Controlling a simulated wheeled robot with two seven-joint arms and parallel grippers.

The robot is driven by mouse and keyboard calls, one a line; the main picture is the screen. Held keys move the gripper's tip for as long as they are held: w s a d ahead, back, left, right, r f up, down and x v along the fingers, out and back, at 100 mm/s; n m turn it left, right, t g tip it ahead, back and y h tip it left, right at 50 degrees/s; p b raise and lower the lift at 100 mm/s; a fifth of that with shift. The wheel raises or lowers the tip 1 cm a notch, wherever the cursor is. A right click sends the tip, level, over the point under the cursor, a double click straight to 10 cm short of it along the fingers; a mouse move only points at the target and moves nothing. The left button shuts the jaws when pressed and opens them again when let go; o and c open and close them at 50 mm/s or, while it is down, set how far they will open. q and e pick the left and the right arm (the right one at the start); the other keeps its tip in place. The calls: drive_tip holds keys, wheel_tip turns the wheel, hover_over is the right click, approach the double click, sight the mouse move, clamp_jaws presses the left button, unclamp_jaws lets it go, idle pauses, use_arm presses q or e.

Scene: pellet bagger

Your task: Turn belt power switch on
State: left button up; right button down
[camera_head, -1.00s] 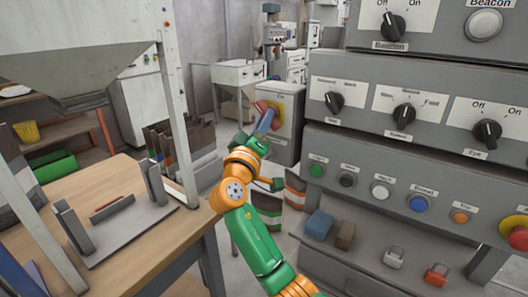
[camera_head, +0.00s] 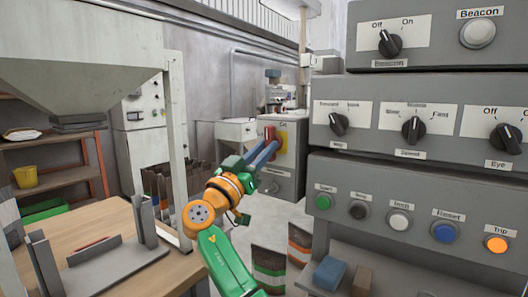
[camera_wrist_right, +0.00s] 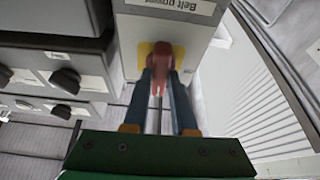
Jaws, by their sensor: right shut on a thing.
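The belt power switch is a red handle (camera_wrist_right: 161,62) on a yellow plate (camera_wrist_right: 145,50), set in a grey box (camera_head: 292,158) in the middle of the head view. In the wrist view the handle lies lengthwise between my blue fingers. My right gripper (camera_head: 268,149) is shut on the red handle, which its fingers partly hide in the head view. My left gripper is not in view.
A grey control panel (camera_head: 385,175) with knobs and coloured buttons stands close on the right. A hopper frame (camera_head: 172,120) and a wooden table (camera_head: 110,240) stand on the left. Striped bags (camera_head: 268,268) stand on the floor below the arm.

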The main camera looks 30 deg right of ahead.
drive_tip(key=shift+m, duration=0.5)
drive_tip(key=c, duration=0.7)
unclamp_jaws()
drive_tip(key=shift+f, duration=0.1)
drive_tip(key=b+v, duration=0.2)
drive_tip(key=v, duration=0.5)
drive_tip(key=shift+w, duration=0.1)
